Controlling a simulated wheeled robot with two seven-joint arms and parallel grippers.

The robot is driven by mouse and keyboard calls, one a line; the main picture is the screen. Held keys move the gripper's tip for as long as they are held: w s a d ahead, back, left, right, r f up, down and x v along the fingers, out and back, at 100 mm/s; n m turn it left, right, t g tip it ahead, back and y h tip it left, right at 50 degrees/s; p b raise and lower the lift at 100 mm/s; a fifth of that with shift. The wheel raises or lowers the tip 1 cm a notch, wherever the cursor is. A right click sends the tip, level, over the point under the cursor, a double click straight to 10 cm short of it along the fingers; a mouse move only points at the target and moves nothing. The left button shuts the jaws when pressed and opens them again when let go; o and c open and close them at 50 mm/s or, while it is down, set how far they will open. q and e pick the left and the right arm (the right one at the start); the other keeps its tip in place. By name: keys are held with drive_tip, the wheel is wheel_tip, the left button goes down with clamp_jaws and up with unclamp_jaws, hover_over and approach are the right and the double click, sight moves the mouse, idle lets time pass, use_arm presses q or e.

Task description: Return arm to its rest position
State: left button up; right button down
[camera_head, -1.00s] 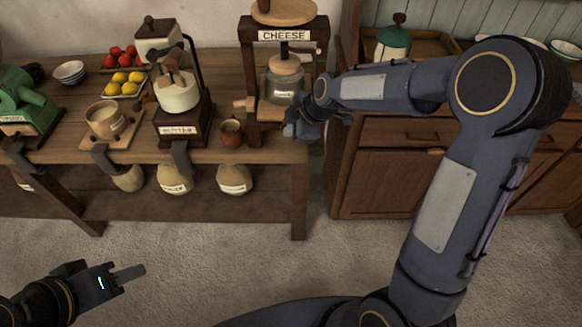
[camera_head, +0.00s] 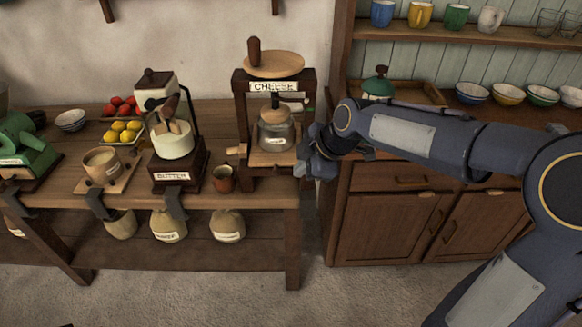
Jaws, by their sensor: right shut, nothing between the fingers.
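My right arm comes in from the right edge, dark blue-grey with pale panels. Its gripper (camera_head: 304,170) is shut and empty, at the right end of the wooden table (camera_head: 230,190), beside the cheese press (camera_head: 241,115). The fingers are small and partly dark against the table edge, and I cannot tell whether they touch the press. The glass jar (camera_head: 275,130) stands inside the press, left of the gripper. My left gripper is out of the picture.
The butter machine (camera_head: 178,175), a brown cup (camera_head: 223,179), a lemon tray (camera_head: 107,134) and a green machine (camera_head: 20,148) stand on the table. A wooden cabinet (camera_head: 385,215) stands close behind my right arm. Bare floor (camera_head: 200,300) lies in front.

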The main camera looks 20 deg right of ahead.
drive_tip(key=s+d+f+m, duration=0.1)
drive_tip(key=s+m, duration=0.8)
drive_tip(key=s, duration=0.4)
drive_tip(key=s+d+f+m, duration=0.1)
drive_tip(key=s+m, duration=0.7)
drive_tip(key=s, duration=0.5)
drive_tip(key=shift+f+m, duration=0.4)
